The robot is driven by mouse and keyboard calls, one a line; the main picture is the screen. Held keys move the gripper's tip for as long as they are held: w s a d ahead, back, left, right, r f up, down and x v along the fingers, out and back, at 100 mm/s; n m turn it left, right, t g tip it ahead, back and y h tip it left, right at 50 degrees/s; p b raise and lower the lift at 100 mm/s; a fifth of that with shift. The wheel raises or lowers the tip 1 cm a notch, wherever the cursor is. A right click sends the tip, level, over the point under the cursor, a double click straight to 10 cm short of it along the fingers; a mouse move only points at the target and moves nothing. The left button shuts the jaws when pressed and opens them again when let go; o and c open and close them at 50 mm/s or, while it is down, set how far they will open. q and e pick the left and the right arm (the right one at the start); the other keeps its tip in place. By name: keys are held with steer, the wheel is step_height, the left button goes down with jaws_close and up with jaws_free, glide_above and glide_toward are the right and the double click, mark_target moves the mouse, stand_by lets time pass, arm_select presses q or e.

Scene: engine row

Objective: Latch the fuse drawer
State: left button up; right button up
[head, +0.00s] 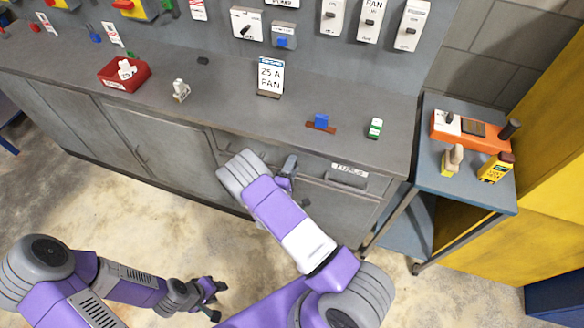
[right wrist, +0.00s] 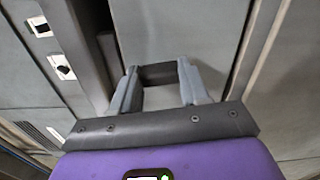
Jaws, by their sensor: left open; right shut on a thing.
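The fuse drawer (head: 335,183) is in the grey bench front, with a FUSES label and a handle below it. Its front looks about level with the bench front; whether it is latched I cannot tell. My right gripper (head: 288,170) is at the left end of this drawer, partly hidden by my own arm in the head view. In the right wrist view its two fingers (right wrist: 158,84) stand apart on either side of a dark grey piece (right wrist: 158,74) and grip it. Whether that piece is the latch is unclear. My left gripper (head: 211,291) is open and empty, low above the floor.
The bench top holds a red bin (head: 122,76), a 25 A FAN card (head: 270,76), a blue fuse on a brown strip (head: 320,124) and a green-and-white fuse (head: 375,128). A blue-grey cart (head: 433,180) stands at the right. The floor in front is clear.

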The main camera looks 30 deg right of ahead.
steer(key=shift+m, duration=0.6)
steer(key=o, duration=1.1)
steer(key=shift+c, duration=0.2)
steer(key=v, duration=0.7)
steer(key=shift+s+a, duration=0.2)
